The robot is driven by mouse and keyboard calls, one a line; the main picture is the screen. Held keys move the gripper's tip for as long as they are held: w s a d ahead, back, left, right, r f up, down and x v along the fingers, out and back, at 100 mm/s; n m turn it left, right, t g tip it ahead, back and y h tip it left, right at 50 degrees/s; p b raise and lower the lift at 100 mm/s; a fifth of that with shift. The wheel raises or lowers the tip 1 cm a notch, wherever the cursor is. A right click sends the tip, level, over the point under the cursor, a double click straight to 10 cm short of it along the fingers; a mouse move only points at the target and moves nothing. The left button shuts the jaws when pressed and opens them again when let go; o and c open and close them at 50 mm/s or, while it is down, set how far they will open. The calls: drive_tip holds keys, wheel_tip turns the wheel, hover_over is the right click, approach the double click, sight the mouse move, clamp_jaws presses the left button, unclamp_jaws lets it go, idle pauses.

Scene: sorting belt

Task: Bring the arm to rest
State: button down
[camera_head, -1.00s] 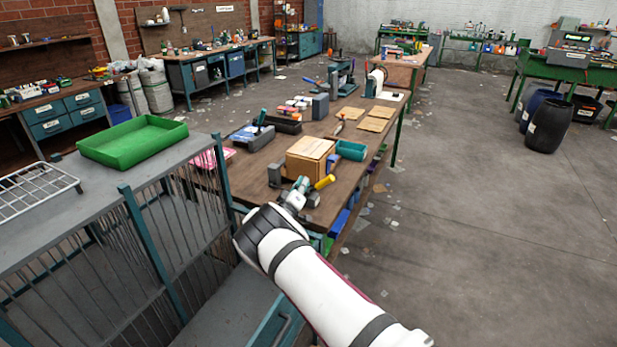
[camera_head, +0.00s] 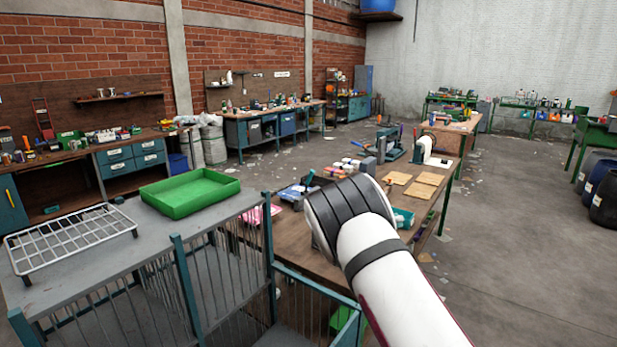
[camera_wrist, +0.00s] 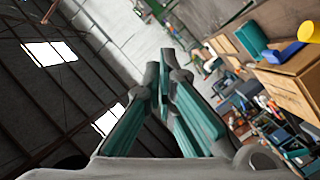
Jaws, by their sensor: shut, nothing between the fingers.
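My gripper (camera_wrist: 168,75) shows in the wrist view with its teal fingers together and nothing between them. In the head view my white arm reaches up from the lower right over the near workbench (camera_head: 300,237), and its dark-banded joint hides the gripper. The wrist view is strongly tilted, with roof and skylights on the left and the bench things on the right. The gripper appears raised, clear of the bench things.
A green tray (camera_head: 190,193) and a white wire rack (camera_head: 70,240) lie on the grey cage top at left. The wrist view shows a cardboard box (camera_wrist: 290,92), a teal bin (camera_wrist: 251,38) and a yellow cylinder (camera_wrist: 309,32). Open floor lies at right.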

drive_tip(key=s+d+r+m+g+y, duration=0.1)
drive_tip(key=s+d+r+g+y, duration=0.2)
drive_tip(key=s+r, duration=0.6)
drive_tip(key=s+d+r+m+g+y, duration=0.25)
drive_tip(key=s+r, duration=0.25)
drive_tip(key=s, duration=0.9)
drive_tip(key=s+a+r+n+y, duration=0.1)
drive_tip(key=s+a, duration=0.3)
drive_tip(key=s, duration=0.6)
drive_tip(key=s+a+r+n+t+y, duration=0.1)
drive_tip(key=s+a+y, duration=0.3)
drive_tip(key=s, duration=0.5)
drive_tip(key=s+a+r+n+t+y, duration=0.1)
drive_tip(key=s+a+n+y, duration=0.2)
drive_tip(key=s, duration=0.7)
drive_tip(key=shift+s+a+r, duration=0.25)
drive_tip(key=shift+s+a, duration=0.05)
drive_tip(key=shift+a, duration=0.7)
